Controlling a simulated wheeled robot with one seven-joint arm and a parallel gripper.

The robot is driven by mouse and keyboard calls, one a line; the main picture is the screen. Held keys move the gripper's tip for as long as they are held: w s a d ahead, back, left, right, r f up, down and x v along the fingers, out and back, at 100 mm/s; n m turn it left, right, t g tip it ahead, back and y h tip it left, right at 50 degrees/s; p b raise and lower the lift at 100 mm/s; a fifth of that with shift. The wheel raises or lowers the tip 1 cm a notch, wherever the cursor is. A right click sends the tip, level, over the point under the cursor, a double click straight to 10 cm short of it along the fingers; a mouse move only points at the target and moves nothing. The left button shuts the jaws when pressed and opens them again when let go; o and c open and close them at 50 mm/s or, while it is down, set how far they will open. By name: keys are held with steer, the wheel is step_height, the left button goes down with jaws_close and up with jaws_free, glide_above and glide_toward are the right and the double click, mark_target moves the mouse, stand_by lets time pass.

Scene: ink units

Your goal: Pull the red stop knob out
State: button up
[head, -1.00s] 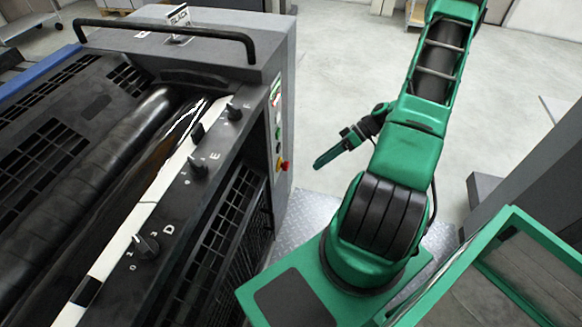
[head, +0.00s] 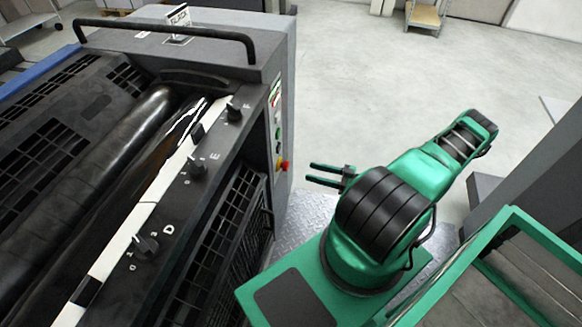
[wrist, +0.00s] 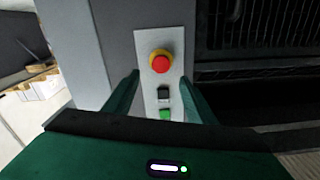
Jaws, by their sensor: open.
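The red stop knob (wrist: 160,61) sits on a yellow collar at the top of a light control plate (wrist: 148,40) in the wrist view. In the head view the knob (head: 284,164) shows small on the side of the dark grey machine. My gripper (head: 311,173) is open and empty, just right of the knob and pointing at the machine, with a gap between. In the wrist view my gripper's two fingers (wrist: 160,80) lie left and right of the plate, with the knob between and beyond their tips. I cannot tell the exact depth.
A black button (wrist: 164,94) and a green button (wrist: 166,114) are below the knob. The machine's top edge carries black rotary knobs (head: 147,244) and a bar handle (head: 165,30). The floor (head: 350,80) behind my arm is clear. A cart (head: 425,14) stands far back.

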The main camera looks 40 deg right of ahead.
mark_target(284, 166)
steer(key=x, duration=1)
steer(key=shift+a, duration=0.1)
